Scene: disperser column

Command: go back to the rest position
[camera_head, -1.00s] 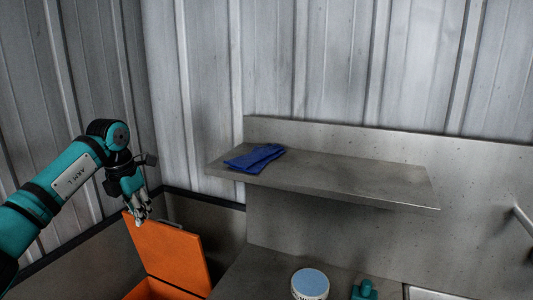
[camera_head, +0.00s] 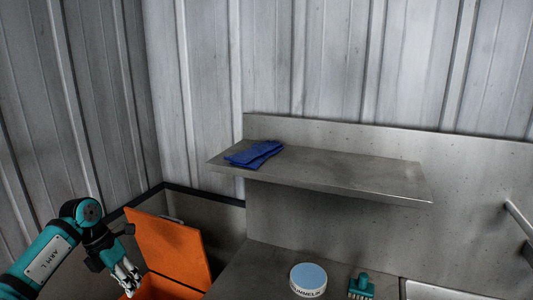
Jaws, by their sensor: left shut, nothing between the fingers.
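My left gripper (camera_head: 128,281) is at the lower left, in front of the raised lid of an orange box. Its fingers point down towards the box's opening. It is shut and holds nothing. Whether the fingertips touch the box I cannot tell. My right gripper is not in the head view.
The orange box (camera_head: 172,252) stands open at the lower left. A blue cloth (camera_head: 254,154) lies on the grey wall shelf (camera_head: 350,177). Below, on the counter (camera_head: 248,271), are a round white tub with a blue top (camera_head: 308,279) and a teal brush (camera_head: 361,287).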

